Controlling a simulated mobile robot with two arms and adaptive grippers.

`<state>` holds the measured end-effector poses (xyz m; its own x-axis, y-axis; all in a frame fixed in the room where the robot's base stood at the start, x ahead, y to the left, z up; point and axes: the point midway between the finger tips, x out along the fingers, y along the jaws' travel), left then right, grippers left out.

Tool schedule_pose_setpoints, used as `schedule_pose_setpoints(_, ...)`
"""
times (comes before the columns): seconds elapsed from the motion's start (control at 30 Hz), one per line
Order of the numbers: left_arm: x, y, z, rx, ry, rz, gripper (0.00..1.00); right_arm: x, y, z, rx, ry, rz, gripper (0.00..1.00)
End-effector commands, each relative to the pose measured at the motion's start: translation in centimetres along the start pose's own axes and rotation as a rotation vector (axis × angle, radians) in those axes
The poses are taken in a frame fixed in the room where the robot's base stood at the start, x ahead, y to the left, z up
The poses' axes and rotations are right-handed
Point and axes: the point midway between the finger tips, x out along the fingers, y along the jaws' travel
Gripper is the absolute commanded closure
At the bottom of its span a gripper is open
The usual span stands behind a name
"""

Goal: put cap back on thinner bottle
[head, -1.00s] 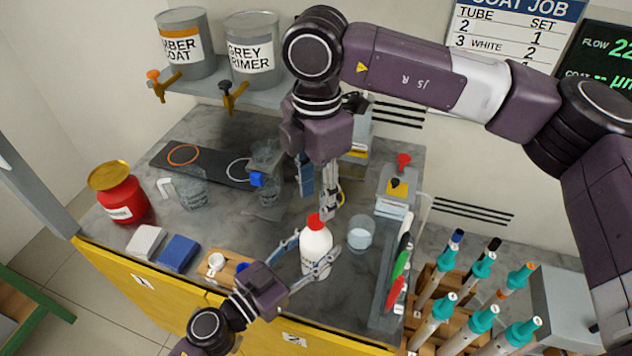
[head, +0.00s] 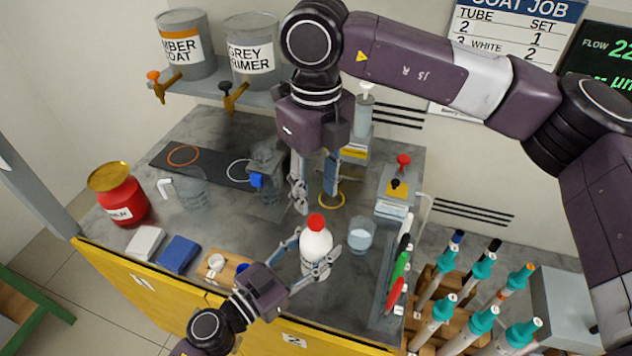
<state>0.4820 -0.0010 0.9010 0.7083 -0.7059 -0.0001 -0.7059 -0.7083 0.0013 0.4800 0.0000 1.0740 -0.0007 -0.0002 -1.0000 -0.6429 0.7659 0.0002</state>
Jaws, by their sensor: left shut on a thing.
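The thinner bottle (head: 314,248) is white and stands upright near the bench's front edge. The red cap (head: 316,222) sits on top of its neck; whether it is fully tightened I cannot tell. My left gripper (head: 307,258) is shut on the bottle's body from the front left, a finger on each side. My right gripper (head: 316,203) points down behind and above the cap, apart from it. Its fingers are spread and nothing is between them.
A clear beaker (head: 361,236) stands close to the bottle's right. A tray with coloured pens (head: 400,262) lies further right. A red jar (head: 118,196), sponges (head: 178,253) and a wooden block (head: 222,268) are left.

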Motion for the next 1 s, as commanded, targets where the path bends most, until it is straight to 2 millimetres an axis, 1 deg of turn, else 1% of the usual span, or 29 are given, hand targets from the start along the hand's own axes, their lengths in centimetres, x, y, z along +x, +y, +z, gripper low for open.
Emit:
schedule_pose_setpoints(0.1, 0.0, 0.0, 0.0, 0.0, 0.0, -0.001, 1.0, -0.2, 0.0, 0.0, -0.198, 0.0, 0.0, 0.63)
schedule_pose_setpoints(0.6, 0.0, 0.0, 0.0, 0.0, 0.0, 0.0, 1.0, -0.9, 0.0, 0.0, -1.029, 0.0, 0.001, 0.63)
schedule_pose_setpoints(0.8, 0.0, 0.0, 0.0, 0.0, 0.0, 0.0, 1.0, -1.1, 0.1, 0.0, -1.252, 0.0, 0.001, 0.63)
schedule_pose_setpoints(1.0, 0.0, 0.0, 0.0, 0.0, 0.0, 0.0, 1.0, -1.2, 0.1, 0.0, -1.34, 0.0, 0.001, 0.63)
